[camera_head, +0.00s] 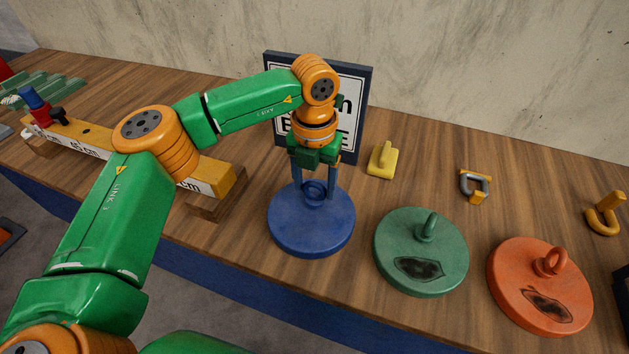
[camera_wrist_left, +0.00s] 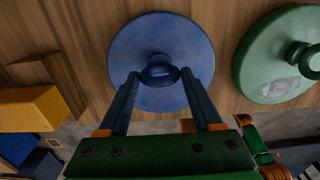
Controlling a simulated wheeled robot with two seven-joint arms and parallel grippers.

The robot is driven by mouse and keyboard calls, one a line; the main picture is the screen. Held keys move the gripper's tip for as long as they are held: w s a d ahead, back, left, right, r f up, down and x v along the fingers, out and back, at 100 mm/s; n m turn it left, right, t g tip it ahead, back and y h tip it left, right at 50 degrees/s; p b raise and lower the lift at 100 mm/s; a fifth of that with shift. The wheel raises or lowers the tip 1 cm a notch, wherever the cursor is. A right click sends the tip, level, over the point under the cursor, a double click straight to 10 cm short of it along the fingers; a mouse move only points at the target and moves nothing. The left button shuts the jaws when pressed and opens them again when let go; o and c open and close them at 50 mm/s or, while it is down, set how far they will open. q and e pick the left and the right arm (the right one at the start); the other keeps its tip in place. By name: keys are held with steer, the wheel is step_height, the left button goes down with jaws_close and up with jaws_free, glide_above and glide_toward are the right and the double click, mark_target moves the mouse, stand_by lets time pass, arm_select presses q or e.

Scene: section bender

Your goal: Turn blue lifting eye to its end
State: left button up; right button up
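The blue lifting eye (camera_head: 315,192) stands at the middle of a round blue disc (camera_head: 311,233) on the wooden bench. It also shows in the left wrist view (camera_wrist_left: 160,72). My left gripper (camera_head: 314,186) points down over the disc with its two blue-grey fingers on either side of the eye. In the left wrist view the fingers (camera_wrist_left: 160,76) are apart, with the eye's ring between their tips and what look like narrow gaps. The gripper looks open; contact with the eye is not clear. My right gripper is in neither view.
A green disc (camera_head: 420,262) with an eye stands close to the right, then an orange disc (camera_head: 540,290). A framed sign (camera_head: 352,110) stands behind the gripper. A yellow beam (camera_head: 209,178) on a wooden block lies left. A yellow piece (camera_head: 383,160) and a shackle (camera_head: 474,185) lie behind.

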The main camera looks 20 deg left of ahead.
arm_select(q)
steer(key=c, duration=0.3)
steer(key=shift+m, duration=0.3)
steer(key=m, duration=0.4)
steer(key=shift+b, duration=0.4)
steer(key=m, duration=1.1)
steer(key=shift+m, duration=0.4)
steer(key=m, duration=0.5)
steer(key=shift+f, duration=0.1)
steer(key=shift+m, duration=0.3)
